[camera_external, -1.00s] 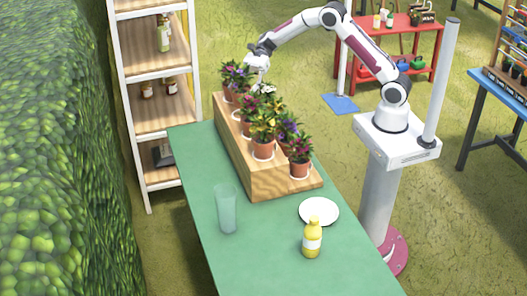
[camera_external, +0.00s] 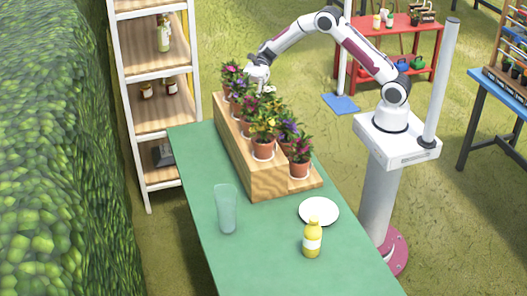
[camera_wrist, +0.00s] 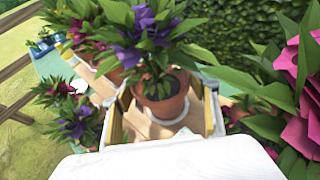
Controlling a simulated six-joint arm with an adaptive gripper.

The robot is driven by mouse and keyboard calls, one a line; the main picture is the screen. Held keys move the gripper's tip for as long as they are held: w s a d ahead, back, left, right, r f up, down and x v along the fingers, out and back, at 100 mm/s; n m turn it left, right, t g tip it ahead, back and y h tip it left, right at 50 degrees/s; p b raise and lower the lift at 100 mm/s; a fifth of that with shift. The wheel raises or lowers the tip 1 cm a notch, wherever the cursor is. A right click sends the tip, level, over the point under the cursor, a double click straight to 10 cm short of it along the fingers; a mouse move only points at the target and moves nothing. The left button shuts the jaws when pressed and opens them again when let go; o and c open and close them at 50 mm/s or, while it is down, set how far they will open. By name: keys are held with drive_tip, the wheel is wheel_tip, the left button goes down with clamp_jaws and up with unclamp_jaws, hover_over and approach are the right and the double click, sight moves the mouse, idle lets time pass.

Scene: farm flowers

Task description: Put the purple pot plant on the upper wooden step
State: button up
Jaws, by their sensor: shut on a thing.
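The purple pot plant (camera_wrist: 150,22) has purple flowers, green leaves and a terracotta pot. In the wrist view my gripper (camera_wrist: 165,100) has one finger on each side of this pot and is shut on it. The pot looks upright, over a white saucer on the wood; whether it rests there I cannot tell. In the external view my gripper (camera_external: 256,84) is at the far end of the wooden step stand (camera_external: 266,186), among the back plants. Leaves and neighbouring plants partly hide the fingers and the held pot there.
Several other potted plants crowd the stand, including a yellow-flowered one (camera_external: 263,138) and a magenta one (camera_wrist: 303,95) close by on the right. A glass (camera_external: 226,208), a white plate (camera_external: 319,211) and a yellow bottle (camera_external: 312,240) stand on the green table (camera_external: 270,265) in front.

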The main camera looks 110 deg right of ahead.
drive_tip(key=shift+f, duration=0.1)
idle(0.3)
drive_tip(key=o, duration=1.5)
drive_tip(key=shift+c, duration=0.2)
drive_tip(key=v, duration=1.2)
